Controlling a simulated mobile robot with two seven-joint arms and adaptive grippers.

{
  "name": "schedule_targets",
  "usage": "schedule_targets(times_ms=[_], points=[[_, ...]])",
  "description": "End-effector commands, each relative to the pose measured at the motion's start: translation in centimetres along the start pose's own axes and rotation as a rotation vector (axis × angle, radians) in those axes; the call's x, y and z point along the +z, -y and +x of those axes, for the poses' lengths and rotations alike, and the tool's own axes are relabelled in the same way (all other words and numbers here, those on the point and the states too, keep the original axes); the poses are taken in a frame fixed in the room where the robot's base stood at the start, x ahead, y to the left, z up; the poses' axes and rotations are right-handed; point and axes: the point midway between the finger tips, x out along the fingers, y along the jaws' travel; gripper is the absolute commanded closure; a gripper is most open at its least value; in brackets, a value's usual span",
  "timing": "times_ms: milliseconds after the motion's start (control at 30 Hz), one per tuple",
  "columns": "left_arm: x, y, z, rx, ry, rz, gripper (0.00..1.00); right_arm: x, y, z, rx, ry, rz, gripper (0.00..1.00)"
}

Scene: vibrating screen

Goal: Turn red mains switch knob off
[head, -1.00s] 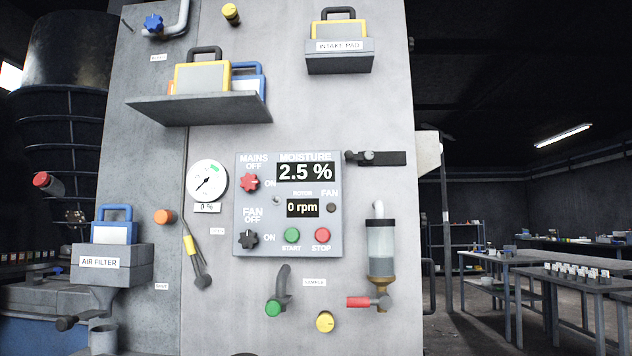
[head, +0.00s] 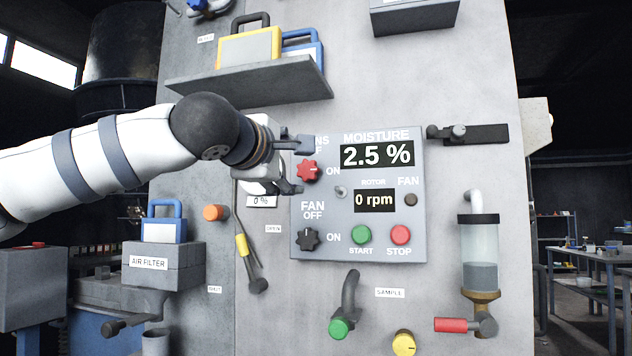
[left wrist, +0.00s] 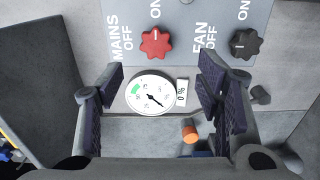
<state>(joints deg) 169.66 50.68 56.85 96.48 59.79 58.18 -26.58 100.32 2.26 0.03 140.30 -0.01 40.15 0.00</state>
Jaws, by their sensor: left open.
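The red mains knob (head: 309,171) sits at the upper left of the grey control panel (head: 375,250), between the OFF and ON labels. My left gripper (head: 298,167) is open and empty, just left of the knob, and covers part of the MAINS OFF label. In the left wrist view its spread fingers (left wrist: 162,80) frame the round dial gauge (left wrist: 151,94). No contact with the knob shows. My right gripper is out of view.
The black fan knob (head: 308,239) is below the red one. Green start (head: 361,234) and red stop (head: 401,234) buttons sit to the right. A shelf (head: 250,82) juts out above my arm. An air filter box (head: 163,266) is at lower left.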

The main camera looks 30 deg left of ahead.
Motion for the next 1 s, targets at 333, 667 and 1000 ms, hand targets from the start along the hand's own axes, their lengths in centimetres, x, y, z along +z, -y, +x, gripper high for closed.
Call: schedule_targets(times_ms=[333, 667, 1000], points=[[0.0, 0.0, 8.0, 0.000, -0.003, 0.003, 0.40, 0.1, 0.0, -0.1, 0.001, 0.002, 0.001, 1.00], [0.1, -0.2, 11.6, 0.004, 0.000, 0.003, 0.40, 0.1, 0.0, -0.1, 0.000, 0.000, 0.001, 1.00], [0.1, -0.2, 11.7, 0.003, 0.000, 0.003, 0.70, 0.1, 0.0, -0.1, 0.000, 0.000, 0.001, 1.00]])
